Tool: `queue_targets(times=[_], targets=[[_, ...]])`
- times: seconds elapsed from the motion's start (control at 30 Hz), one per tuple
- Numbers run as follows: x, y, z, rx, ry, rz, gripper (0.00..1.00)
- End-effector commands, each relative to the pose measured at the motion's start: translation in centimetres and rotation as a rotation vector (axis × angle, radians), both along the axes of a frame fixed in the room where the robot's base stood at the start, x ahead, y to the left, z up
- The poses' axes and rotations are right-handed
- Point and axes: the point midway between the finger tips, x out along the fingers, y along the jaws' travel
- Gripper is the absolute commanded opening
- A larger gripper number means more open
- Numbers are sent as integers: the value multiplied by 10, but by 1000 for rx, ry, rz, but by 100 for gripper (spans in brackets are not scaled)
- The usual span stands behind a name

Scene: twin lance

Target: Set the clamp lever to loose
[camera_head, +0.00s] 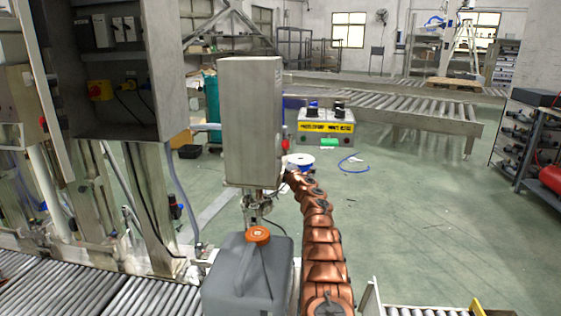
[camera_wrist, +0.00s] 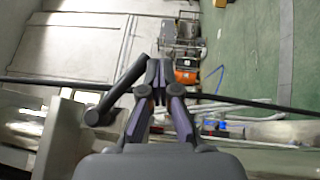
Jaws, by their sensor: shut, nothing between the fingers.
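In the wrist view, a dark grey lever (camera_wrist: 120,93) with a round knob at its lower left end slants up towards my fingertips. It looks like the clamp lever. A thin dark rod (camera_wrist: 240,101) crosses the picture behind my fingers. My gripper (camera_wrist: 158,72) is shut and empty, with its tips at the lever's upper right end. I cannot tell whether they touch it. The lever's upper end is partly hidden by the fingers, and I see no marking for loose. In the head view my gripper is not clearly visible, and I cannot make out the lever.
A steel box (camera_head: 252,120) stands just left of my copper arm's far end. Below it is a grey canister (camera_head: 245,280) with an orange cap (camera_head: 257,235). Roller conveyors (camera_head: 150,297) run at front left. A yellow-labelled control box (camera_head: 325,127) stands behind. The floor at right is open.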

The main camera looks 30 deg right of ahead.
Motion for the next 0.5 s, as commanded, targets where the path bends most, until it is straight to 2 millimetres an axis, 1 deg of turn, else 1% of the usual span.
queue_targets(times=[0.23,0.5], targets=[[2,5,0,-1,1,6,0],[2,5,0,-1,1,6,0]])
